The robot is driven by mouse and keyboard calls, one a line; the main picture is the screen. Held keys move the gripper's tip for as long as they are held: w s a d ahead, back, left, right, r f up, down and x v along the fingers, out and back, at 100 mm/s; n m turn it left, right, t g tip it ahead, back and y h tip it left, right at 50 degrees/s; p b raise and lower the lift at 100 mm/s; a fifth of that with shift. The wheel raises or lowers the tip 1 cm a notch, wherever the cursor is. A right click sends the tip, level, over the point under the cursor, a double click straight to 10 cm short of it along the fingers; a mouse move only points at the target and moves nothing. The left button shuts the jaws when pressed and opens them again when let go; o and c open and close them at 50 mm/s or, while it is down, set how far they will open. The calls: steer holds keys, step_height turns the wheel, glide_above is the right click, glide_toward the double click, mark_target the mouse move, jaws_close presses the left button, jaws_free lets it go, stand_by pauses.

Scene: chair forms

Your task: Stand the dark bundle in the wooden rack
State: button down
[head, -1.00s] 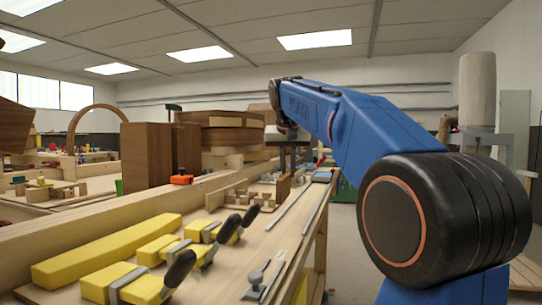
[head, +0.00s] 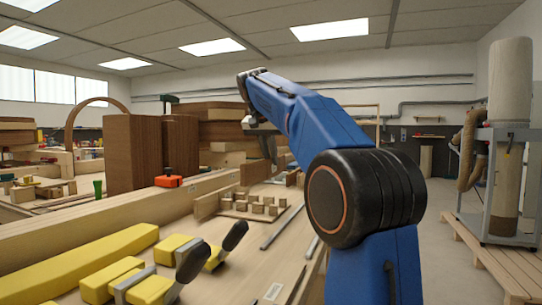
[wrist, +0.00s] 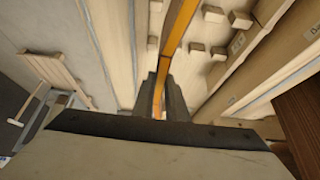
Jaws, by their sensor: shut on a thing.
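My gripper (wrist: 160,98) is shut on a thin, long piece with an orange-brown face, which I take to be the dark bundle (wrist: 176,38). The bundle runs up and away between the fingers in the wrist view. The wooden rack (head: 250,209), with rows of small blocks, lies on the bench below and nearer the camera. Rack blocks (wrist: 215,52) show right of the bundle in the wrist view.
Yellow bars (head: 95,256) and clamps with dark handles (head: 236,236) lie on the near bench. Tall brown blocks (head: 133,152) and an orange tool (head: 168,181) stand to the left behind a long rail. A dust collector (head: 509,130) stands right, beyond open floor.

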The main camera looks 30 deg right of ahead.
mark_target(263, 161)
steer(key=shift+f, duration=5.7)
steer(key=shift+f, duration=0.25)
steer(key=c, duration=1.7)
jaws_free()
steer(key=v, duration=1.6)
steer(key=shift+s+a+r, duration=0.2)
steer(key=shift+s+r, duration=0.1)
steer(key=shift+r, duration=0.3)
